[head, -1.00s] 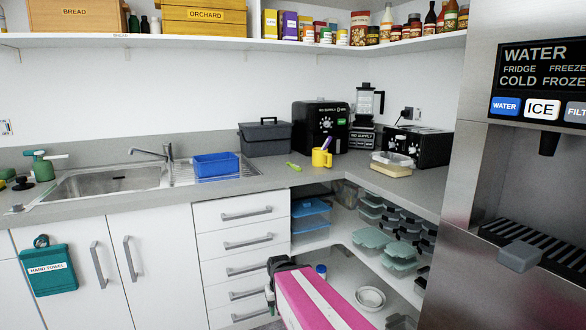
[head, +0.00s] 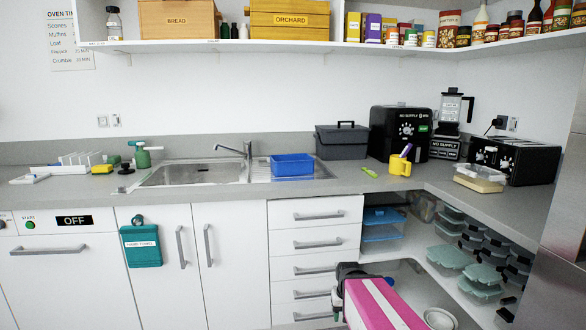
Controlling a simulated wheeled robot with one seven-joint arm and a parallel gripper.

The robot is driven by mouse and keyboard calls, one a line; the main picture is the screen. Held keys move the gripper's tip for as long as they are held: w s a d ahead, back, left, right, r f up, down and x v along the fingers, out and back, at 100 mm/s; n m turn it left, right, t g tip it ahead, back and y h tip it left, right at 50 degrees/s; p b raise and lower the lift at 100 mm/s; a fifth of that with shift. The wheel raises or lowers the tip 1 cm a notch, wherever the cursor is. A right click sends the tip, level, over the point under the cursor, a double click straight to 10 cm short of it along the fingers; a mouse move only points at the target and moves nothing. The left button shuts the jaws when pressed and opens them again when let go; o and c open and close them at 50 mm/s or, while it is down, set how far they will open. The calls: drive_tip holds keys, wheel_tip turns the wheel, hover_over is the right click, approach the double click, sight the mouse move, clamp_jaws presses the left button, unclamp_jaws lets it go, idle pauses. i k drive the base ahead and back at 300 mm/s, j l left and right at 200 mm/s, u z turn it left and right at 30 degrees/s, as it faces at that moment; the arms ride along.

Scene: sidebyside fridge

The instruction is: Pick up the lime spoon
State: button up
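A small lime-green spoon (head: 369,172) lies on the grey counter, just left of a yellow mug (head: 400,166) and near the counter's front edge. The mug stands upright with a purple utensil in it. My arm, with a pink and white link, shows at the bottom of the head view, below counter height and in front of the drawers and open shelves. The dark end of my gripper (head: 347,283) is seen there from behind, well below the spoon and apart from it. Its fingers cannot be made out clearly.
A blue basin (head: 292,165) sits by the sink (head: 190,174), left of the spoon. A dark grey toolbox (head: 342,141) and a black appliance (head: 400,132) stand behind it. Drawers (head: 315,235) are below. The counter around the spoon is mostly clear.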

sight(370, 172)
drive_tip(key=i+z, duration=0.45)
drive_tip(key=i+j+z, duration=0.2)
drive_tip(key=i+z, duration=0.2)
drive_tip(key=i, duration=0.05)
